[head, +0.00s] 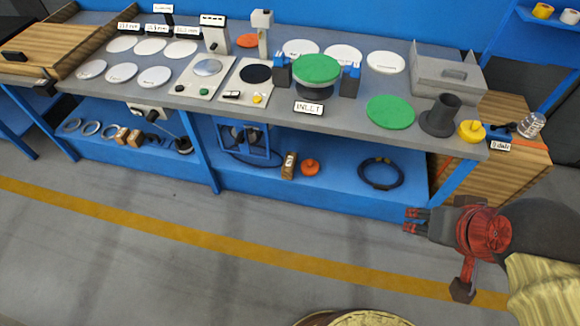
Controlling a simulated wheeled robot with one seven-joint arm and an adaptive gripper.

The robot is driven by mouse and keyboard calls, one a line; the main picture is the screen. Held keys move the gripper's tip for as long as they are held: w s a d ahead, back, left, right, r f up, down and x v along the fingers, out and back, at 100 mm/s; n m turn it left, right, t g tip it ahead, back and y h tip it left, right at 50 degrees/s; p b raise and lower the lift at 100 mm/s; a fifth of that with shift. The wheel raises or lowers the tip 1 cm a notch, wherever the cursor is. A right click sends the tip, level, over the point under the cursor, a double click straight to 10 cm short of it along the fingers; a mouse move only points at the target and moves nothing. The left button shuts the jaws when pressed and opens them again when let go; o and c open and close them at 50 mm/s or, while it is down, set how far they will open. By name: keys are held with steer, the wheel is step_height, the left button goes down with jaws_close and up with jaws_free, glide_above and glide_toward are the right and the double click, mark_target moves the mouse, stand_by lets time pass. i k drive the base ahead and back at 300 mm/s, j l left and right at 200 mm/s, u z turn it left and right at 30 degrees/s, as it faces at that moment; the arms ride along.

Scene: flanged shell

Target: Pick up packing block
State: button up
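Small wooden blocks lie on the blue lower shelf of the bench. One stands upright with a pale mark on its face (289,165), left of an orange knobbed part. Two more, a left wooden block (122,134) and a right wooden block (136,138), sit close together further left, beside metal rings. I cannot tell which of them is the packing block. My gripper (411,220) is in front of the bench at the right, over the floor, well apart from all the blocks. Its fingers point left with no object visible between them.
The grey bench top (200,105) carries discs, gauges, a green-topped fixture (316,70) and a dark flanged part (440,117). On the lower shelf are the orange part (310,167) and a black ring (380,173). The floor (150,260) in front is clear.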

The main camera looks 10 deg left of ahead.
mark_target(291, 161)
steer(key=i+j, duration=0.1)
steer(key=i, duration=0.35)
steer(key=i+j+u, duration=0.15)
steer(key=i, duration=0.3)
